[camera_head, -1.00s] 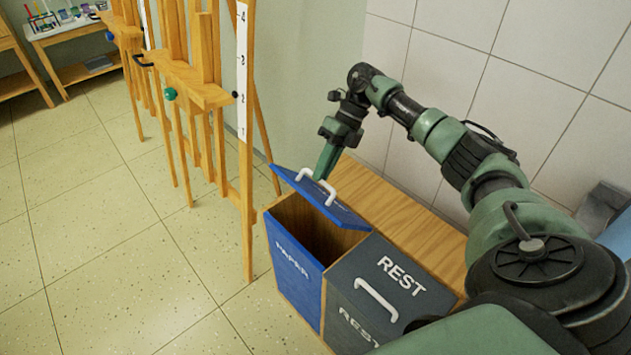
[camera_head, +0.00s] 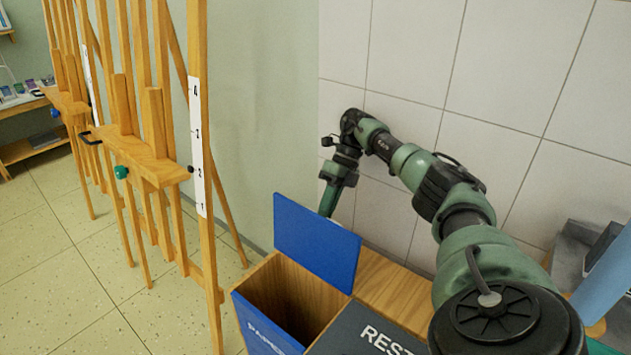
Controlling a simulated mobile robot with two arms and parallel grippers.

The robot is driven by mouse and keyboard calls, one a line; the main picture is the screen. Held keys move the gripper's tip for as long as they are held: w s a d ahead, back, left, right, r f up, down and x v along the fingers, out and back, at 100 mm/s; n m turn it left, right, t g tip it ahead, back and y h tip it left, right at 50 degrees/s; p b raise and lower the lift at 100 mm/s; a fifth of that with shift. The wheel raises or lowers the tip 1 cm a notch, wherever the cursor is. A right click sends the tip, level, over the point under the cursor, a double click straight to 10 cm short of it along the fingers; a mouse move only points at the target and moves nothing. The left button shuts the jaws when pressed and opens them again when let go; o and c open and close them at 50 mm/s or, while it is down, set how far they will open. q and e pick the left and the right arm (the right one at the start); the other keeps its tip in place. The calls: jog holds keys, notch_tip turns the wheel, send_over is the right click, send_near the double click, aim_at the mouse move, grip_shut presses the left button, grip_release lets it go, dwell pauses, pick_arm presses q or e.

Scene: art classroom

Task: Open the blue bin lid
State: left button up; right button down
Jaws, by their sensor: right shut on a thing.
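The blue bin (camera_head: 262,335), lettered on its front, has its lid (camera_head: 316,246) raised nearly upright at the back. The open wooden inside (camera_head: 290,300) shows in front of the lid. The lid's plain blue face is toward me, and its white handle is hidden. My right gripper (camera_head: 328,203) is at the far side of the lid, near its top edge. It is shut on the lid, but the lid hides the fingertips and the exact contact. My left gripper is not in view.
A wooden surface (camera_head: 392,290) lies behind, against the tiled wall (camera_head: 480,80). Wooden easels (camera_head: 150,170) stand close on the left. The floor (camera_head: 60,260) at lower left is clear.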

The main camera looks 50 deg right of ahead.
jog(key=shift+s+f, duration=0.1)
jog(key=shift+f, duration=0.3)
jog(key=c, duration=1.8)
grip_release()
jog(key=o, duration=0.3)
jog(key=shift+w, duration=0.2)
jog(key=shift+d, duration=0.1)
jog(key=shift+r, duration=0.15)
